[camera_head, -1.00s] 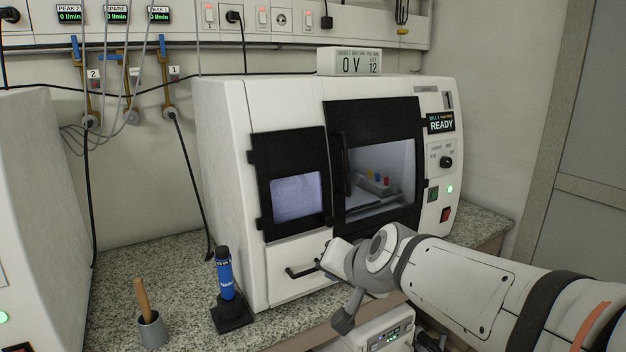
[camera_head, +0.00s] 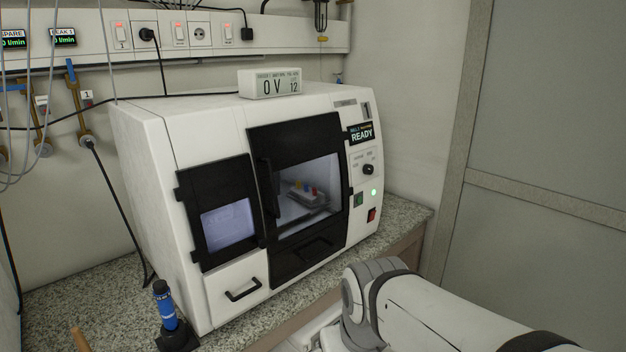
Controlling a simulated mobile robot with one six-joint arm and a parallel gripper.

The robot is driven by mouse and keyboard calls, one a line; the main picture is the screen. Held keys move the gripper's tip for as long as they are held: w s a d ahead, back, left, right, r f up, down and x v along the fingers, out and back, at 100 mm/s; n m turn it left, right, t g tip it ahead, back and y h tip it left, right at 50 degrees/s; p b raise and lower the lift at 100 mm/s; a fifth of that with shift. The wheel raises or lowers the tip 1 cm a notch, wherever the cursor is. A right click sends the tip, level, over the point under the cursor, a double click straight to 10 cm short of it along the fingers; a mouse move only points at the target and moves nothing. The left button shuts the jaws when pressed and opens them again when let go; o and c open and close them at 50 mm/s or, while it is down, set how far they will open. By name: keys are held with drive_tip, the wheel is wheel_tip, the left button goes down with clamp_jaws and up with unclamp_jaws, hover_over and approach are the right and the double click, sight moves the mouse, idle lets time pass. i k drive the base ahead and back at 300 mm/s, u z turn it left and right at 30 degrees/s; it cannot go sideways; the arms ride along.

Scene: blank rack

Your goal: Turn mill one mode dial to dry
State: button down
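The mill (camera_head: 150,150) is a large white machine on the counter. Its small screen (camera_head: 361,133) reads READY under a line too small to read surely. The mode dial (camera_head: 368,169) is a round black knob on the right-hand panel, with small labels around it that I cannot read; its pointer setting is unclear. My arm (camera_head: 440,318) comes in from the lower right, and its grey joint (camera_head: 368,290) is in front of the counter, below the dial and apart from it. My gripper is not visible.
A dark-framed window door (camera_head: 252,150) is left of the panel. Open space lies right of the mill.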

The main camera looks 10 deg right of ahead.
sight(368, 170)
drive_tip(key=z, duration=1.45)
drive_tip(key=i, duration=1)
drive_tip(key=u, duration=1.25)
